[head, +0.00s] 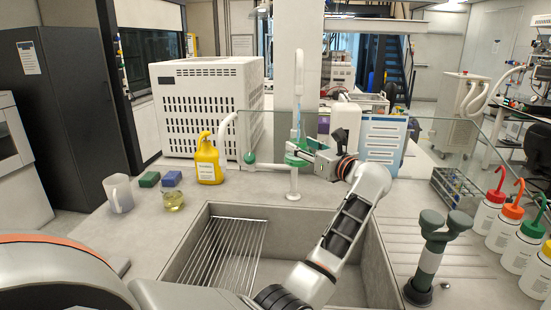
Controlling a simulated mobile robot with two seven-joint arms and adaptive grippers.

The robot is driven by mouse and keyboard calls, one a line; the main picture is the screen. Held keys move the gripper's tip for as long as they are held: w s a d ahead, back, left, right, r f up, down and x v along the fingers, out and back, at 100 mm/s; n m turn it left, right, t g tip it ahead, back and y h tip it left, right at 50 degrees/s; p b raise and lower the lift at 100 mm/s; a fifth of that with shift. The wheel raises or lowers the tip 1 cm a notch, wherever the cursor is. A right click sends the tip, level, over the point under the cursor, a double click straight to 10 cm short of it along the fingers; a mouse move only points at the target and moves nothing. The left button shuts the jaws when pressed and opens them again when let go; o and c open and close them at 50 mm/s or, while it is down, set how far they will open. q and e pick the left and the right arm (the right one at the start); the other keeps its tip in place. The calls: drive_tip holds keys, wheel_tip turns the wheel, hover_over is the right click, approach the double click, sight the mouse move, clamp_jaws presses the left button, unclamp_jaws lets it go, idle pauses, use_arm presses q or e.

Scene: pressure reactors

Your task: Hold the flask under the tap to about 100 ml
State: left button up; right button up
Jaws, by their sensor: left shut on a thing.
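The tap has a tall white spout (299,75) behind the sink, with a white base post (293,188) at the counter behind the sink's back edge. A green knob (250,157) sits on its side pipe. My left gripper (299,153) is shut at the tap, below the spout. A thin, clear bluish shape (297,130) shows between the spout and the fingers; I cannot tell whether it is water or glass. The flask's outline and its liquid level cannot be made out, with green parts and the fingers crowding that spot. My right gripper is out of view.
The sink (190,262) has a wire rack (222,252) at its left. A grey two-headed fixture (430,258) and several wash bottles (488,212) stand at right.

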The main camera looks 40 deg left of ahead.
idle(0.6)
use_arm(q)
drive_tip(key=shift+s+r+p, duration=0.1)
drive_tip(key=shift+s+p, duration=0.25)
drive_tip(key=shift+s, duration=0.1)
drive_tip(key=s+a+p, duration=0.2)
drive_tip(key=s, duration=0.6)
drive_tip(key=shift+s+p, duration=0.3)
